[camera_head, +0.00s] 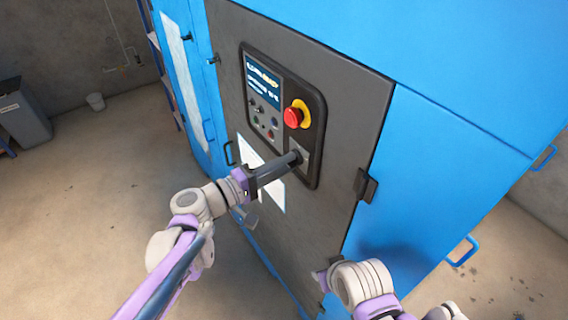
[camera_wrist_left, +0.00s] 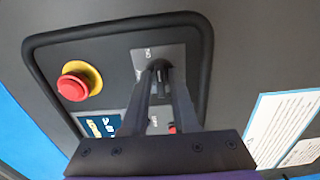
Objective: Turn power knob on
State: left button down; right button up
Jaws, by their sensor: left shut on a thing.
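The power knob (camera_wrist_left: 162,74) is a small dark knob on a grey plate (camera_wrist_left: 178,58) with ON and OFF style lettering, on the black control panel (camera_head: 313,110) of the blue and grey cabinet. My left gripper (camera_head: 296,158) reaches the lower right of the panel, and its fingers are shut on the knob. The left wrist view shows both fingertips (camera_wrist_left: 160,72) on either side of the knob, hiding much of it. The knob's exact angle is hard to tell. My right gripper (camera_head: 325,278) is low, in front of the cabinet and away from the panel; its jaws are unclear.
A red emergency button (camera_head: 293,117) on a yellow ring sits just above the knob. A display (camera_head: 262,80) and small buttons (camera_head: 265,120) are left of it. A black door latch (camera_head: 366,185) sticks out to the right. A grey bin (camera_head: 25,115) stands far left.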

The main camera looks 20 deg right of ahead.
pick_arm(q)
jog(key=c, duration=0.9)
grip_release()
jog(key=v, duration=1.1)
jog(key=shift+b, duration=0.45)
